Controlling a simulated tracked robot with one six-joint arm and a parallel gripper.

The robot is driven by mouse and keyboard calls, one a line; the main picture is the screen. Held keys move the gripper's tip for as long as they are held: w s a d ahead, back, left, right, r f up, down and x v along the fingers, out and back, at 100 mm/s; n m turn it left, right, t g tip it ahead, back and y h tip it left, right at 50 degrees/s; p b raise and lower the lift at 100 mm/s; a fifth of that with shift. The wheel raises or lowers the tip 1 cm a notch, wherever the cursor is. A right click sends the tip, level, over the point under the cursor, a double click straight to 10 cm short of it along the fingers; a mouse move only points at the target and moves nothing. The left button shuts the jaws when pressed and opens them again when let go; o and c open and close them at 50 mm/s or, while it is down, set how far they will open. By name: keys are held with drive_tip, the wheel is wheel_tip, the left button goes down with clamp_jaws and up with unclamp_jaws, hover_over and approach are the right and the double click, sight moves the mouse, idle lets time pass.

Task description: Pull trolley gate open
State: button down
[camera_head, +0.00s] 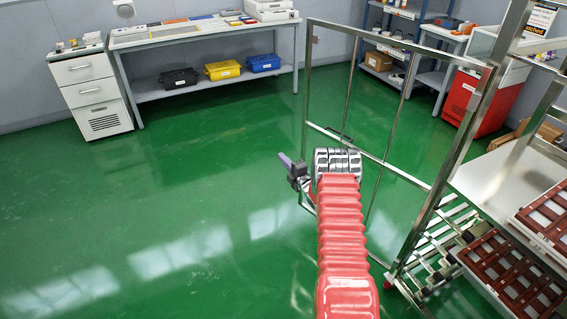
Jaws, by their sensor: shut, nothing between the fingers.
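The trolley gate (400,172) is a thin metal frame with upright bars and a crossbar. It stands out to the left from the near post of the trolley (462,135), its free edge at the far left. A small dark handle (326,130) shows at its crossbar. My red-sleeved arm reaches up to the gate's left part. My gripper (285,160) is at the left of the grey wrist, close to the gate's free edge, its purplish fingers together and pointing up-left. Whether it touches the gate cannot be told. My wrist hides part of the lower gate.
Brown trays (513,287) sit on the trolley's shelves at lower right. A workbench (210,36) with crates below and a white drawer cabinet (92,92) stand at the back. A red cabinet (470,105) stands behind the gate. The green floor (150,215) at left is clear.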

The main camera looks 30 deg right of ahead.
drive_tip(key=shift+s+a, duration=0.4)
drive_tip(key=shift+s, duration=0.3)
